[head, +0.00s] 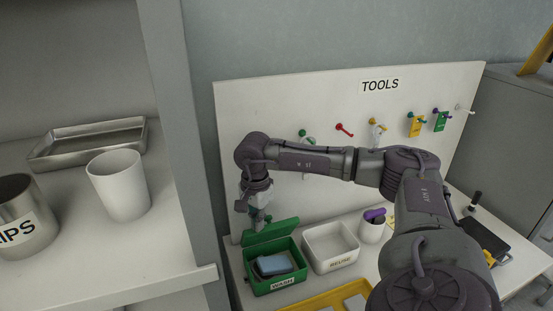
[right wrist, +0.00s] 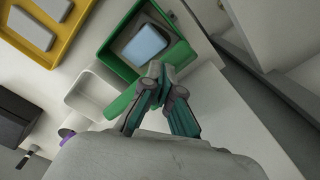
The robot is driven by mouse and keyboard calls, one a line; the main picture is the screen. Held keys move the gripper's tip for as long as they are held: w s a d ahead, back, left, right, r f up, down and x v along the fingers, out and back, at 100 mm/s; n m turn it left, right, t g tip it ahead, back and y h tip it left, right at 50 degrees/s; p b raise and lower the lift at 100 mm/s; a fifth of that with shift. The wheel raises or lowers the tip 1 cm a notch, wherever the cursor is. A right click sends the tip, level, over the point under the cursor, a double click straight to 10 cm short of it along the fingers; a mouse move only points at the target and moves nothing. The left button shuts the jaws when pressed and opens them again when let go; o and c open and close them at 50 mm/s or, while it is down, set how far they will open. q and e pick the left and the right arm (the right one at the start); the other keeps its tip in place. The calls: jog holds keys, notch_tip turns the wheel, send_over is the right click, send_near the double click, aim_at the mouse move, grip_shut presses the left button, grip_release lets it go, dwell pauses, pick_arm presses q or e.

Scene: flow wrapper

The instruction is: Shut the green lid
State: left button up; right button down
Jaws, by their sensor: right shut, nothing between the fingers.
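The green box labelled WASH (head: 283,284) stands on the table under the tool board, with a blue block (head: 275,264) inside. Its green lid (head: 270,232) stands open, tilted up along the back edge of the box. My right gripper (head: 261,221) points down right at the lid, at its back left part; whether they touch I cannot tell. In the right wrist view, the gripper fingertips (right wrist: 156,72) are together and empty beside the edge of the green box (right wrist: 112,60), and part of the lid (right wrist: 121,103) shows left of the fingers. My left gripper is out of view.
A white REUSE bin (head: 340,264) stands right of the green box, with a white cup (head: 371,232) beyond it. A yellow tray (head: 318,300) lies in front. A grey post (head: 190,150) and shelf edge (head: 150,291) stand close on the left.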

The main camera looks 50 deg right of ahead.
jog(key=shift+r+p, duration=1.8)
jog(key=shift+r, duration=1.15)
